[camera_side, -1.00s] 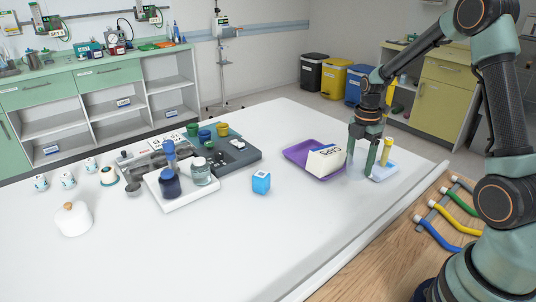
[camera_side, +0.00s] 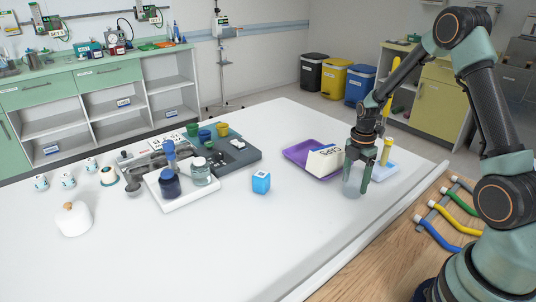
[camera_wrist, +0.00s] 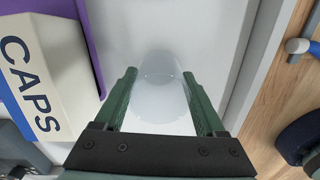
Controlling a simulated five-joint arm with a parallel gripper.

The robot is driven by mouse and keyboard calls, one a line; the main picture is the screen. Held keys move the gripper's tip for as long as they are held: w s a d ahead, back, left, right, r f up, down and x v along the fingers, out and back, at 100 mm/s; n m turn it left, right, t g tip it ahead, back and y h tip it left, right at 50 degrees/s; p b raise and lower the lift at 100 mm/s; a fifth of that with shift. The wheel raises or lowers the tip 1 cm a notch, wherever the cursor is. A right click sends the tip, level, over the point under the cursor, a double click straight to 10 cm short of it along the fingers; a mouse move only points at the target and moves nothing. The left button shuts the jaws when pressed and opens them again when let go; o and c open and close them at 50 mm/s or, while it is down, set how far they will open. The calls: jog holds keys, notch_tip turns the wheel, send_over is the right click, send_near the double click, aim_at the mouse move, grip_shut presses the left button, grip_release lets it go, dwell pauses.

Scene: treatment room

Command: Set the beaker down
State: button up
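The beaker (camera_side: 352,183) is clear, pale glass and hard to see against the white table (camera_side: 290,235). My gripper (camera_side: 360,176) is pointed down at the table's right part, with its green fingers on either side of the beaker. In the wrist view the beaker (camera_wrist: 160,85) is upright between the two fingertips (camera_wrist: 160,78), which appear closed against its walls. Its base is at or very near the tabletop; I cannot tell whether it touches.
A purple tray (camera_side: 297,153) with a white CAPS box (camera_side: 324,160) is just left of my gripper. The table's front is clear.

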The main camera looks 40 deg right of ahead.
jog(key=o, duration=0.4)
jog(key=shift+r, duration=0.1)
notch_tip(320, 180, up, 12)
jog(key=s+a+r+m+t, duration=0.2)
jog(key=s+a+r+m, duration=0.1)
jog(key=a+m, duration=0.2)
jog(key=s+a+r+m+t, duration=0.2)
jog(key=s+a+r+m, duration=0.1)
jog(key=a+m, duration=0.3)
jog(key=s+a+r+m+t, duration=0.2)
jog(key=s+a+r+m, duration=0.1)
jog(key=a, duration=0.4)
jog(key=shift+a+r+m, duration=0.1)
jog(key=shift+r+m, duration=0.8)
jog(key=shift+m, duration=0.4)
